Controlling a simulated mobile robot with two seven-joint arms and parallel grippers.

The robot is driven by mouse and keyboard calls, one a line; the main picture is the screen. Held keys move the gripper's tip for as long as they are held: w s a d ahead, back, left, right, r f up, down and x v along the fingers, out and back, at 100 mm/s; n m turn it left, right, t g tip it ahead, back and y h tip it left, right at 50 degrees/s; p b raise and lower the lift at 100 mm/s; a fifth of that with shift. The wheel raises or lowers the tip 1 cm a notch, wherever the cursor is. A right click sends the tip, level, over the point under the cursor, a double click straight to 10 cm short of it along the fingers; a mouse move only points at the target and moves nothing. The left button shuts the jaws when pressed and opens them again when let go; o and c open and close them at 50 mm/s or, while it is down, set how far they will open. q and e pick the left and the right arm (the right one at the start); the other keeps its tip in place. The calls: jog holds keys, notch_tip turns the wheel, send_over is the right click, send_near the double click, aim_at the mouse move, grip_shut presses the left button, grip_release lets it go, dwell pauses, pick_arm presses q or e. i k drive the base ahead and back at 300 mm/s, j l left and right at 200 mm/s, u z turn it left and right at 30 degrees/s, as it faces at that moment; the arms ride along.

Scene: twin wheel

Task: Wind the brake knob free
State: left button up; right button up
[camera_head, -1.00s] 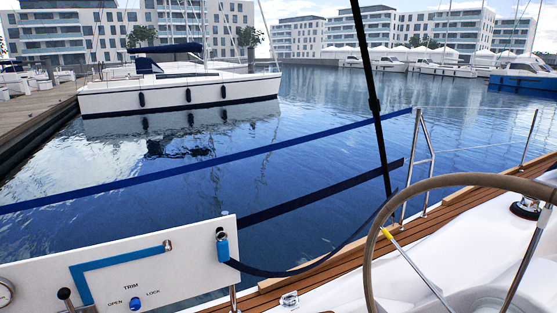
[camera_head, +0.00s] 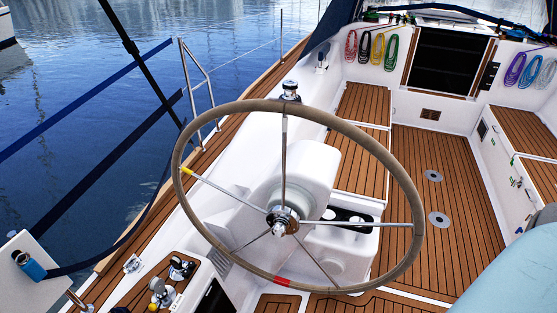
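A large steering wheel (camera_head: 417,222) with a tan rim stands in the middle of the head view. It has thin metal spokes, one with a yellow mark and a red mark on the lower rim. A shiny metal hub (camera_head: 282,220) with a small knob-like end sits at its centre, in front of the white pedestal (camera_head: 300,180). No separate knob labelled as the brake can be made out. I cannot tell whether the hub's end is the brake knob. Neither of my grippers is in view.
A metal winch (camera_head: 290,90) stands behind the wheel's upper rim. Metal fittings (camera_head: 163,292) sit at the lower left, near the white trim panel (camera_head: 25,285). The teak cockpit floor (camera_head: 440,180) is open to the right. Coiled ropes (camera_head: 378,47) hang at the back.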

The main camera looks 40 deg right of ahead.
aim_at(280, 229)
jog(key=z, duration=1.1)
